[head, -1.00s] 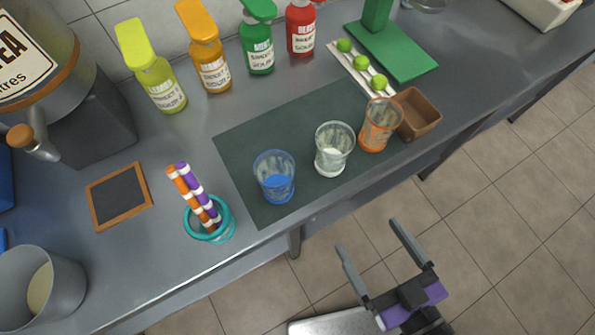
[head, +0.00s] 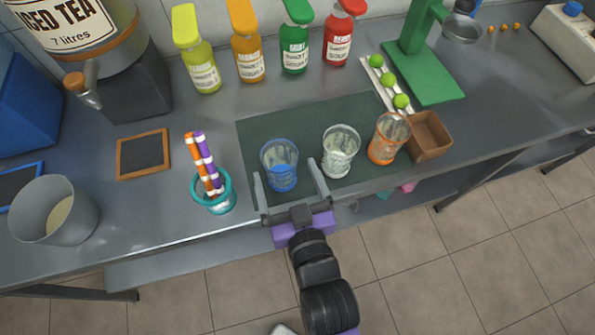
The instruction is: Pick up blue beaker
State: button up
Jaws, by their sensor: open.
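The blue beaker (head: 281,166) is a clear cup with blue at its base. It stands upright on the dark green mat (head: 259,129), near the mat's front left. My gripper (head: 286,174) is open at the counter's front edge, its two fingers pointing toward the beaker. One finger shows to the left of the beaker and one to the right. I cannot tell whether either finger touches it or how high the fingers are.
A clear beaker (head: 340,153) and an orange beaker (head: 388,139) stand to the right, by a brown bowl (head: 430,137). A teal-rimmed jar (head: 222,201) with striped straws is close on the left. Several bottles (head: 249,56) line the back.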

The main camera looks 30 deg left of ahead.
aim_at(276, 145)
jog(key=shift+r+p+x, duration=0.2)
jog(key=shift+p+x, duration=0.15)
jog(key=shift+x, duration=1.6)
jog(key=shift+r+p+x, duration=0.15)
jog(key=shift+p+x, duration=0.15)
jog(key=shift+x, duration=1.65)
jog(key=shift+a, duration=0.1)
jog(key=shift+s, duration=0.1)
jog(key=shift+c, duration=0.2)
jog(key=c, duration=1.4)
